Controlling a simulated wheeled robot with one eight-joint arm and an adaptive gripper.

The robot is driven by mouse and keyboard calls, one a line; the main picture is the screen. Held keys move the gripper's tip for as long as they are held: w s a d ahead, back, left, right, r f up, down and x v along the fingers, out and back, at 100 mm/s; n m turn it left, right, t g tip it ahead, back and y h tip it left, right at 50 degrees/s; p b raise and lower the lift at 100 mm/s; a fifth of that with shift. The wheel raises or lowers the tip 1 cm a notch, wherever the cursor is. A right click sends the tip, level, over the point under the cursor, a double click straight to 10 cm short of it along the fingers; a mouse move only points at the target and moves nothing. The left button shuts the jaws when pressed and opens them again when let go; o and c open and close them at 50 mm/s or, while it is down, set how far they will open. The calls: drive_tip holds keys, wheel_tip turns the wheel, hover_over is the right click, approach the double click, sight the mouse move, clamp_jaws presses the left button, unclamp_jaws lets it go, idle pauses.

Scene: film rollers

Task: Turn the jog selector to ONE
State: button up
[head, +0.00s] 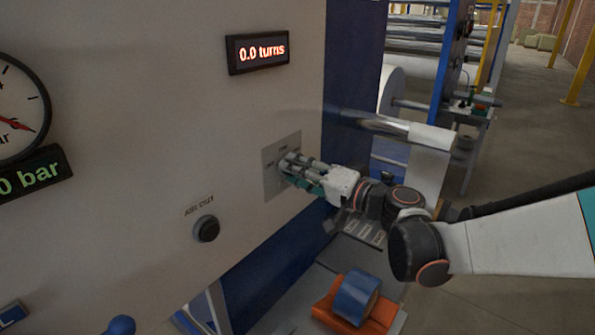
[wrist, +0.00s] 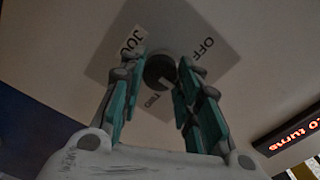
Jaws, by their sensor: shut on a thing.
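The jog selector is a dark round knob (wrist: 159,70) on a grey plate (wrist: 113,68) fixed to the pale machine panel. The plate (head: 270,172) also shows in the head view, but the knob is hidden there behind my gripper (head: 289,165). In the wrist view the plate carries the words JOG and OFF and a third word near the knob's lower edge, too small to read surely. My gripper (wrist: 160,80) has its teal-padded fingers shut on the knob, one on each side. Which mark the knob points to cannot be told.
A black button (head: 206,229) marked AIR OUT sits below left of the plate. A display (head: 258,51) above reads 0.0 turns. A dial gauge (head: 18,105) is at far left. A metal roller (head: 385,127) juts out to the right of my gripper. A blue roll (head: 355,296) lies below on an orange holder.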

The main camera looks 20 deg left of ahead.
drive_tip(key=o, duration=1.1)
drive_tip(key=shift+c, duration=0.2)
drive_tip(key=v, duration=1.2)
